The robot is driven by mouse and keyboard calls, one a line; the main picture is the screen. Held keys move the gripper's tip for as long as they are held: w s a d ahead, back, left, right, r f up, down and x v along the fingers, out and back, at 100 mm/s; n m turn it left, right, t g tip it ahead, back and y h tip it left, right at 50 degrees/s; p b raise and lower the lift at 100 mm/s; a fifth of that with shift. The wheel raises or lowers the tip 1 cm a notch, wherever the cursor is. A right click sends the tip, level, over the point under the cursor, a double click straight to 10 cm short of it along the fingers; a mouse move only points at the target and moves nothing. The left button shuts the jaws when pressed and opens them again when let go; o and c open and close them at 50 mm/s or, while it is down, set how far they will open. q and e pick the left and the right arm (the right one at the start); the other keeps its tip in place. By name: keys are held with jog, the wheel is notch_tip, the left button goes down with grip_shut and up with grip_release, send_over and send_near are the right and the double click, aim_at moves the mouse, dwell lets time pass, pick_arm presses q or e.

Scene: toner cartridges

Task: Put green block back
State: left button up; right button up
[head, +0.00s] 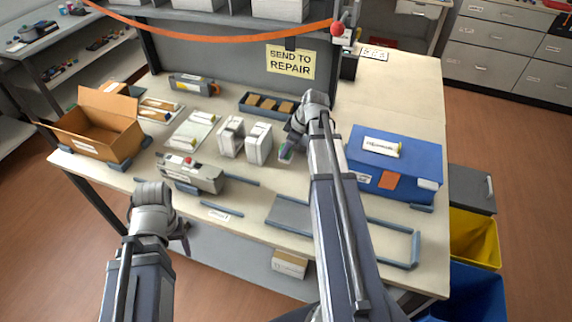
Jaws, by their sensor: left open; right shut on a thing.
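A small green patch, which looks like the green block (286,154), shows at the fingertips of my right gripper (288,148). The gripper is shut on it, beside the white boxes in the middle of the table. Most of the block is hidden by the fingers, and a small pale piece (285,161) shows just below it. My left gripper (182,240) is open and empty in front of the table's front edge, well away from the block.
Two white boxes (259,144) stand left of my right gripper. A blue tray with brown blocks (265,104) lies behind, and a blue box (393,162) stands right. A grey toner cartridge (190,174), open cardboard box (97,124) and blue-edged tray (290,214) take up table space.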

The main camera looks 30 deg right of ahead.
aim_at(287, 155)
pick_arm(q)
jog(key=shift+f, duration=0.5)
pick_arm(e)
jog(key=shift+f, duration=0.5)
pick_arm(q)
notch_tip(287, 155, down, 3)
jog(key=b, duration=0.3)
jog(key=shift+f+b, duration=0.2)
jog(key=shift+b, duration=0.1)
pick_arm(e)
notch_tip(287, 155, down, 3)
jog(key=shift+f, duration=0.2)
jog(key=shift+f, duration=0.2)
pick_arm(q)
jog(key=shift+f, duration=0.15)
pick_arm(e)
jog(key=o, duration=1.2)
jog(key=shift+r, duration=0.25)
jog(key=shift+s+d+r+p, duration=0.1)
jog(key=shift+s+r+p, duration=0.05)
jog(key=shift+r+p, duration=0.45)
pick_arm(q)
notch_tip(287, 155, up, 12)
jog(key=p, duration=1)
jog(key=shift+f, duration=0.25)
pick_arm(e)
jog(key=v, duration=1)
jog(key=shift+s+r, duration=0.2)
jog(key=shift+r, duration=0.15)
